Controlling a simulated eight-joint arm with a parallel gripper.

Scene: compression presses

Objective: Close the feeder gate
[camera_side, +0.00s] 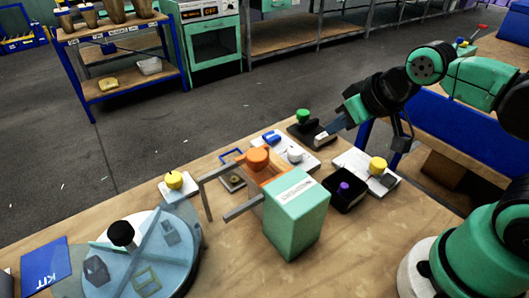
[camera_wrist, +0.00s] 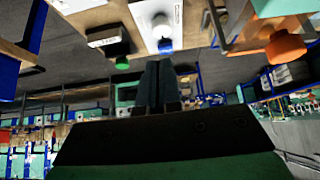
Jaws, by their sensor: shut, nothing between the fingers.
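A green box-shaped machine (camera_side: 297,216) with a white label stands on the wooden table. An orange part with a round orange knob (camera_side: 257,158) sits at its back left, between grey rails (camera_side: 243,207); it may be the feeder gate, but I cannot tell how far open it is. The orange knob also shows at the upper right of the wrist view (camera_wrist: 285,47). My gripper (camera_side: 325,136) is shut and empty, behind and right of the machine, near a dark block with a green knob (camera_side: 303,116). Its closed fingers show in the wrist view (camera_wrist: 160,82), apart from the orange knob.
A black bin with a purple knob (camera_side: 345,189) and a white plate with a yellow knob (camera_side: 377,164) stand right of the machine. A white plate with a blue piece (camera_side: 271,138) lies behind it. A round bluish turntable (camera_side: 165,255) is at front left. Bare table lies in front.

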